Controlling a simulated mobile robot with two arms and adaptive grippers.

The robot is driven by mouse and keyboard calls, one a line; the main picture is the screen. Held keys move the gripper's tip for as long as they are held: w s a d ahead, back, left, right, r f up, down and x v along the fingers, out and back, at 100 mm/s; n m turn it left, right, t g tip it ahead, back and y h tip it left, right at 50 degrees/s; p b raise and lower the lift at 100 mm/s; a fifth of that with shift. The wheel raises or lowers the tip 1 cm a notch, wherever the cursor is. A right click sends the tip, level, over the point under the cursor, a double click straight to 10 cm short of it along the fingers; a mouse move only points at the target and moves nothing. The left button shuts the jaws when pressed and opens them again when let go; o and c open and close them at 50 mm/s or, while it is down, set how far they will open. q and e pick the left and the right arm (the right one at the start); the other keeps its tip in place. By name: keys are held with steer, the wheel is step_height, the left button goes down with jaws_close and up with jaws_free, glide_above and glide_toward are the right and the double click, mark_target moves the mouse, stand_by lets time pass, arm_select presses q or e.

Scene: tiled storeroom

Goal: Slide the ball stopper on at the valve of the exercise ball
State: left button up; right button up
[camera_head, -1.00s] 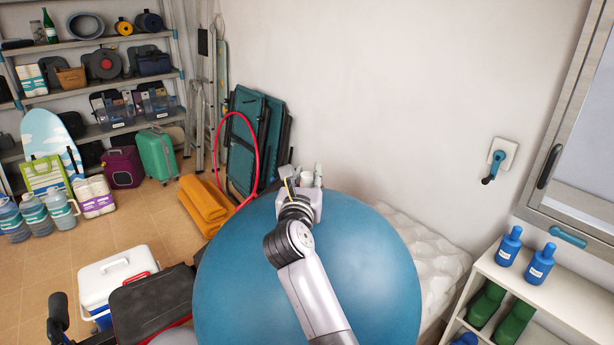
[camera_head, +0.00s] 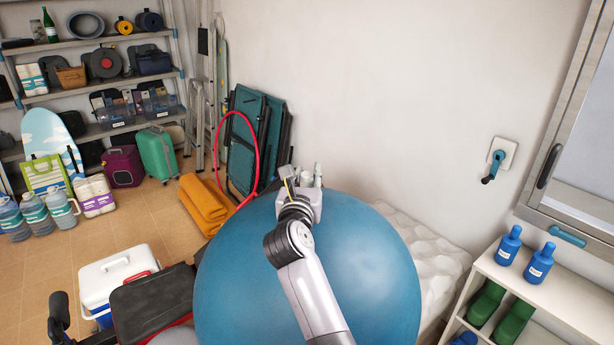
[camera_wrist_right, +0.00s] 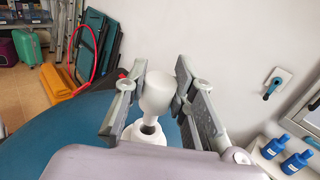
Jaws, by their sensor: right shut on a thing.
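The big blue exercise ball (camera_head: 375,285) fills the lower middle of the head view, and its top shows at the left in the right wrist view (camera_wrist_right: 60,135). My right gripper (camera_head: 305,177) is over the top of the ball. In the right wrist view my right gripper (camera_wrist_right: 159,85) is shut on the white ball stopper (camera_wrist_right: 157,92), with a finger on each side. Just below the stopper is the white valve (camera_wrist_right: 148,132) with a dark hole. Whether stopper and valve touch is unclear. My arm hides the valve in the head view. My left gripper is not visible.
A white wall stands behind the ball, with a pale quilted mattress (camera_head: 440,265) beside it. A white shelf (camera_head: 555,295) with blue bottles is at the right. An orange rolled mat (camera_head: 205,205), a red hoop (camera_head: 257,155) and a cool box (camera_head: 115,270) lie at the left.

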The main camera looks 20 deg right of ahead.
steer(key=shift+f+b, duration=0.95)
steer(key=shift+f, duration=0.55)
steer(key=shift+a+f, duration=0.1)
steer(key=shift+f, duration=0.2)
steer(key=shift+f, duration=0.1)
steer(key=o, duration=1)
